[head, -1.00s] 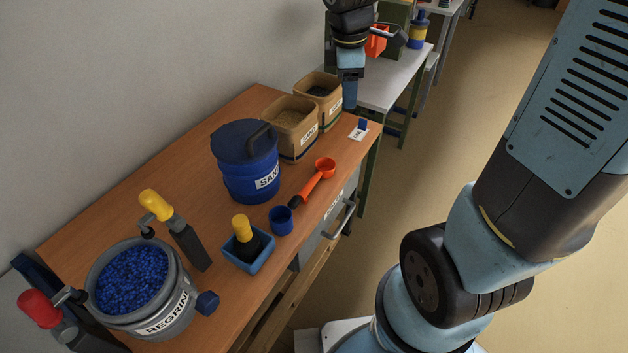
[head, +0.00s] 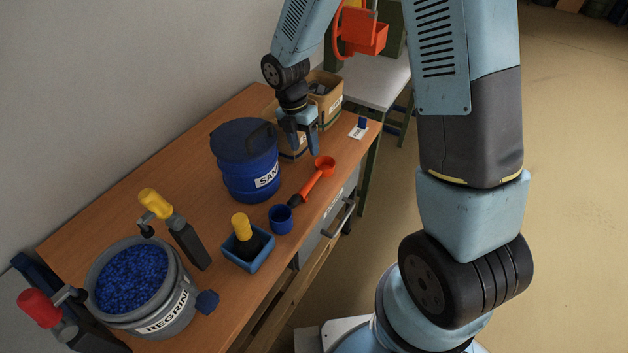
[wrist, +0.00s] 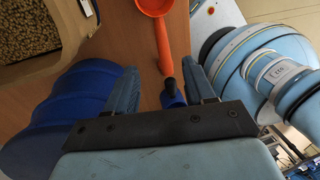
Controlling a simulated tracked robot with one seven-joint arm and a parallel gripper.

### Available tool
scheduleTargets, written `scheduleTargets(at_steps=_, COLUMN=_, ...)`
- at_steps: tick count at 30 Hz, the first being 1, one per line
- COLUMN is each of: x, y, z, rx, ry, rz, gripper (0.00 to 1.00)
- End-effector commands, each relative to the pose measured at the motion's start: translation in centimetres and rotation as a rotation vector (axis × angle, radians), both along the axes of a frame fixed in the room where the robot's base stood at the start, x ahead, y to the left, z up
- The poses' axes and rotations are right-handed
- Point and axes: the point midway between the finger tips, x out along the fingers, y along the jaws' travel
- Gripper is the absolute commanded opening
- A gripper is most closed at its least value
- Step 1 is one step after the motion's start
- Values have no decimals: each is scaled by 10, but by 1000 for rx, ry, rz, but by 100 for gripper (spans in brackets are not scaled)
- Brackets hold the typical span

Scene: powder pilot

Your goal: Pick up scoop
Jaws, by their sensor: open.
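The orange scoop (head: 317,181) with a black handle end lies on the wooden table (head: 225,215) near its front edge. Its bowl points toward the back right and its handle end toward the small blue cup (head: 281,219). My gripper (head: 305,150) is open and empty, above the table beside the blue lidded drum (head: 246,160) and a little behind the scoop's bowl. In the wrist view the scoop (wrist: 165,45) shows ahead of my gripper (wrist: 165,80), its handle running down between the open fingers. The scoop is apart from the fingers.
Cardboard boxes (head: 324,97) stand behind my gripper. A grey bucket of blue granules (head: 140,290), a yellow-handled tool (head: 175,228) and a small blue tray (head: 248,258) stand to the left. A white card (head: 358,132) with a blue piece lies at the right edge.

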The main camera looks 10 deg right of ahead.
Motion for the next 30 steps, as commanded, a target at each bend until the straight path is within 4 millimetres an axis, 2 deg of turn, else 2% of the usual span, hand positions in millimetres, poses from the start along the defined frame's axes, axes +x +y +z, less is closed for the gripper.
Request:
scheduleTargets(at_steps=3, x=-4, y=-4, z=-22, rx=-2, ry=4, rz=1, gripper=54)
scheduleTargets(at_steps=9, x=-8, y=-8, z=-52, rx=-2, ry=2, rz=-1, gripper=54)
scheduleTargets(at_steps=19, x=-12, y=-12, z=-74, rx=-2, ry=2, rz=-3, gripper=54)
scheduleTargets(at_steps=24, x=-17, y=-16, z=-97, rx=-3, ry=2, rz=-2, gripper=54)
scheduleTargets(at_steps=30, x=-19, y=-18, z=-113, rx=-1, ry=0, rz=-4, gripper=54)
